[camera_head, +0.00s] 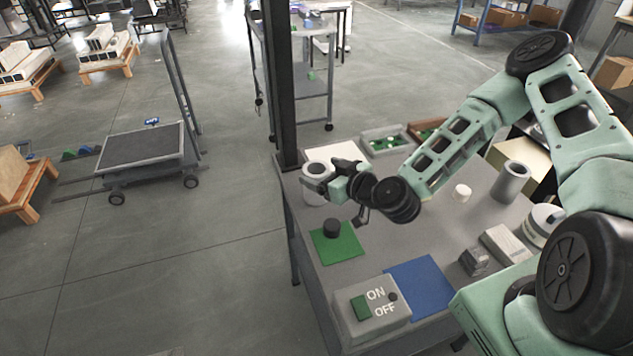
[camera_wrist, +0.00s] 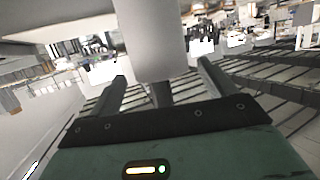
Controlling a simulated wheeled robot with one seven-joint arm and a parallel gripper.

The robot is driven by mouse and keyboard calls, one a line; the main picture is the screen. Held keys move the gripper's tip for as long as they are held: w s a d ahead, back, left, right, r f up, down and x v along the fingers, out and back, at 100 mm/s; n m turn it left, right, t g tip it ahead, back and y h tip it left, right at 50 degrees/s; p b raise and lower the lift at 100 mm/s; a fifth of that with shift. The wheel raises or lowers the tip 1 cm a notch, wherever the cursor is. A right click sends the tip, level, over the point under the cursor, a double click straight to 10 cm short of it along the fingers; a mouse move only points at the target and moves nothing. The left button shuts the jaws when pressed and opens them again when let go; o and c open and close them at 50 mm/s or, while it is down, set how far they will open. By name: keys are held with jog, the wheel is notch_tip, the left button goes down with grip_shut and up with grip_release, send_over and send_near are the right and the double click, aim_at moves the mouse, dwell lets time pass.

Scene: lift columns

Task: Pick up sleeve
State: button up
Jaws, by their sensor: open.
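A light grey hollow sleeve (camera_head: 315,168) stands upright near the table's far left corner, beside the dark post. My gripper (camera_head: 328,183) is at the sleeve from its right side, with the fingers pointing left and partly covering it. In the wrist view, a pale grey cylinder (camera_wrist: 152,38), which looks like this sleeve, stands between the two spread fingers of my gripper (camera_wrist: 162,75). I cannot tell whether either finger touches it. A second grey sleeve-like cylinder (camera_head: 512,183) stands on the right of the table.
The grey table (camera_head: 415,250) holds a green mat (camera_head: 338,248) with a black knob, a blue mat (camera_head: 425,285), an ON/OFF box (camera_head: 370,318) and a small white cylinder (camera_head: 462,193). Trays (camera_head: 385,142) lie at the back. A cart (camera_head: 140,150) stands on open floor at left.

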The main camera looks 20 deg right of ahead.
aim_at(310, 166)
jog(key=shift+p+x, duration=0.6)
jog(key=shift+x, duration=1.8)
jog(key=shift+s, duration=0.1)
jog(key=c, duration=1.2)
jog(key=shift+r, duration=0.1)
jog(key=shift+r+p, duration=0.7)
jog(key=shift+r, duration=5.7)
